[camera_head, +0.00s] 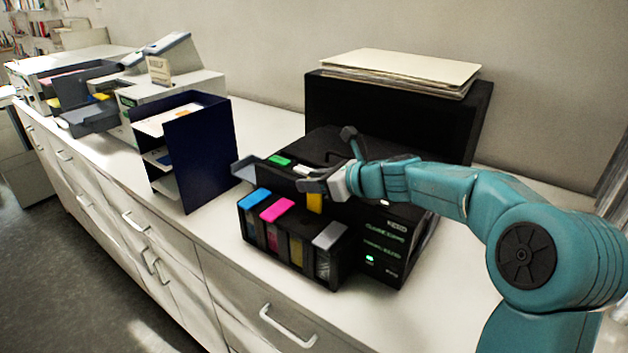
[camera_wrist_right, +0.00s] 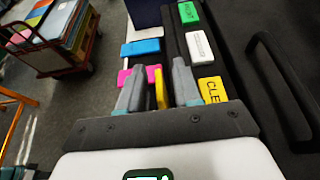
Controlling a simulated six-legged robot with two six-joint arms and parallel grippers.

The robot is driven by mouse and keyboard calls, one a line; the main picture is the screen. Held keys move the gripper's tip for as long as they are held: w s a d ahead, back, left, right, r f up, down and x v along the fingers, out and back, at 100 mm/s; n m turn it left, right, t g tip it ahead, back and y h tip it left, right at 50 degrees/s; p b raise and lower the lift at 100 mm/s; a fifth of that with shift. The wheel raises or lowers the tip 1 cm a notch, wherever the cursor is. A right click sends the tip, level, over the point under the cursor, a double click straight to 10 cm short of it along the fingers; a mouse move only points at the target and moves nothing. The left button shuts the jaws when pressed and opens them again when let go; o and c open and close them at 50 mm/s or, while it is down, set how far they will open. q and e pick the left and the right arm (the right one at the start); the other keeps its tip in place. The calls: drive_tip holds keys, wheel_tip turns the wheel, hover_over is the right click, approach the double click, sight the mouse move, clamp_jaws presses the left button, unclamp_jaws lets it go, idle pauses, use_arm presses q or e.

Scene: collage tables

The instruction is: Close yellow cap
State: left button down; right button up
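The yellow cap (camera_head: 314,203) stands raised at the front edge of the black printer (camera_head: 400,222), above the tank with yellow ink (camera_head: 296,250). My right gripper (camera_head: 308,186) is over the printer front, close to the cap and partly hiding it. In the right wrist view the yellow cap (camera_wrist_right: 161,88) shows edge-on between the two grey fingers of the right gripper (camera_wrist_right: 160,78). Narrow gaps show on either side of it, so the gripper looks open. My left gripper is not in view.
The blue cap (camera_head: 254,199), magenta cap (camera_head: 277,210) and grey cap (camera_head: 329,236) lie flat on their tanks. A yellow button (camera_wrist_right: 212,90) lies beside the gripper. A dark blue file rack (camera_head: 205,150) stands left; a black box (camera_head: 400,110) stands behind the printer.

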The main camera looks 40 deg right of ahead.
drive_tip(key=shift+s+a+r, duration=0.1)
drive_tip(key=shift+s+a, duration=0.05)
drive_tip(key=shift+s, duration=0.1)
drive_tip(key=c, duration=0.5)
clamp_jaws()
drive_tip(key=shift+f, duration=0.2)
idle(0.4)
